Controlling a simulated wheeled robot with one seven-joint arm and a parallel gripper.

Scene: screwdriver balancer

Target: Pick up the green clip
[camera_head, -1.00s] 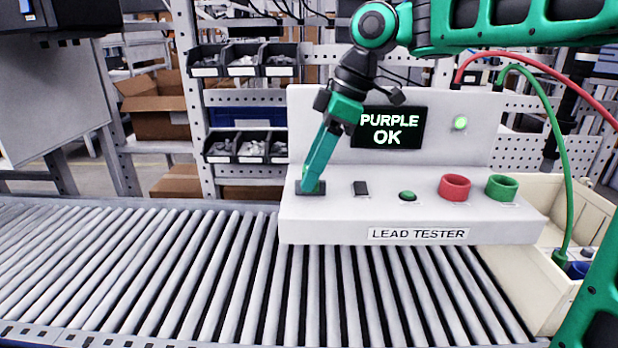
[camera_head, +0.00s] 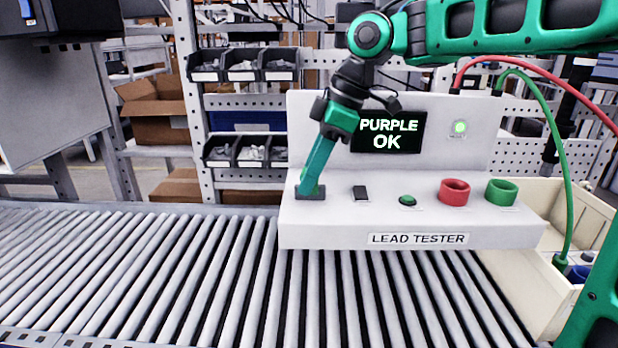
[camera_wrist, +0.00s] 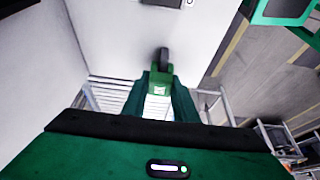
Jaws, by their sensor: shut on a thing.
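My gripper (camera_wrist: 161,84) is shut on the green clip (camera_wrist: 160,74), which shows between the two fingers in the wrist view, with a dark end pointing away from me. In the head view my gripper (camera_head: 312,190) points down at the dark pad (camera_head: 298,194) on the left of the white lead tester (camera_head: 340,231). Only a bit of bright green shows at the fingertips there, and the fingers hide most of the clip. Whether the clip touches the pad I cannot tell. The tester screen (camera_head: 389,132) reads "PURPLE OK".
The tester shelf also holds a black switch (camera_head: 360,192), a green button (camera_head: 407,201), a red socket (camera_head: 454,192) and a green socket (camera_head: 501,193). Red and green leads arch over the right side. A cream bin (camera_head: 535,285) stands at right. The roller conveyor (camera_head: 150,270) is clear.

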